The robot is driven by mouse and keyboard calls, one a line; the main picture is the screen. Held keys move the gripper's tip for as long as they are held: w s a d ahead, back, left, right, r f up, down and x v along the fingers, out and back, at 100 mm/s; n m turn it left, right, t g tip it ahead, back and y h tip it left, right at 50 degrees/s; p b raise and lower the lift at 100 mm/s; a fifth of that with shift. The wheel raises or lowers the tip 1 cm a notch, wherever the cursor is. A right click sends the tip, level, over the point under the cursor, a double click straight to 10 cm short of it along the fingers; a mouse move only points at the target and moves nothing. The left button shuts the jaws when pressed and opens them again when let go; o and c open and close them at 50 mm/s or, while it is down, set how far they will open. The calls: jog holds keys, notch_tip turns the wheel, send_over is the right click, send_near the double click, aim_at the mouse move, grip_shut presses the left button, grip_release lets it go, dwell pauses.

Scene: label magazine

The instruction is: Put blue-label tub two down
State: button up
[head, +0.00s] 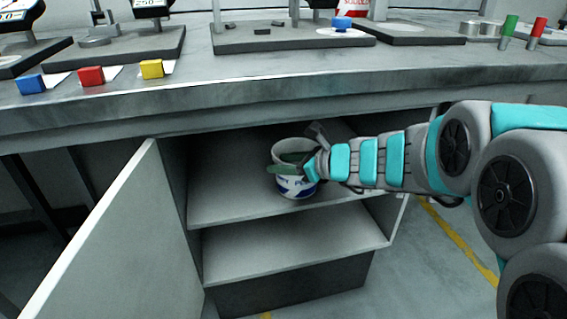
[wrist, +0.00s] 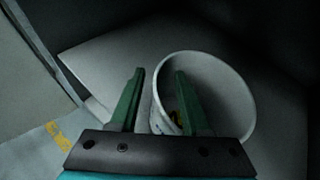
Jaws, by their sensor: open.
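The blue-label tub (head: 297,187) is white with a blue mark low on its side. It stands upright on the upper shelf (head: 228,206) of the open cabinet under the bench. In the wrist view its round rim (wrist: 246,88) faces me, and something small and yellow shows inside. My gripper (head: 288,163) is at the tub's rim. In the wrist view my gripper (wrist: 160,75) is open, with one green finger inside the tub and the other outside its left wall. A gap shows between the outer finger and the wall.
The cabinet door (head: 105,240) is swung open at the left. A lower shelf (head: 290,250) is empty. The bench top (head: 200,75) above overhangs the cabinet; blue, red (head: 92,76) and yellow blocks lie near its edge.

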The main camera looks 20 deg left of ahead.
jog(key=p+v, duration=0.1)
jog(key=v, duration=1.1)
jog(key=shift+p, duration=0.3)
jog(key=s+d+f+n+g+h, duration=0.2)
jog(key=s+d+f+n, duration=0.15)
jog(key=s+n, duration=0.4)
jog(key=s+d+f+n+g+h, duration=0.25)
jog(key=s+f+n, duration=0.2)
jog(key=s, duration=0.55)
jog(key=s+d+f+n+g+h, duration=0.1)
jog(key=s+d+f+n+h, duration=0.1)
jog(key=s+d, duration=0.4)
jog(key=s+d+f+n+g+h, duration=0.1)
jog(key=s+d+f+n+h, duration=0.2)
jog(key=d, duration=0.8)
jog(key=s+n+h, duration=0.2)
jog(key=s+n, duration=0.1)
jog(key=n, duration=0.1)
jog(key=shift+f, duration=0.35)
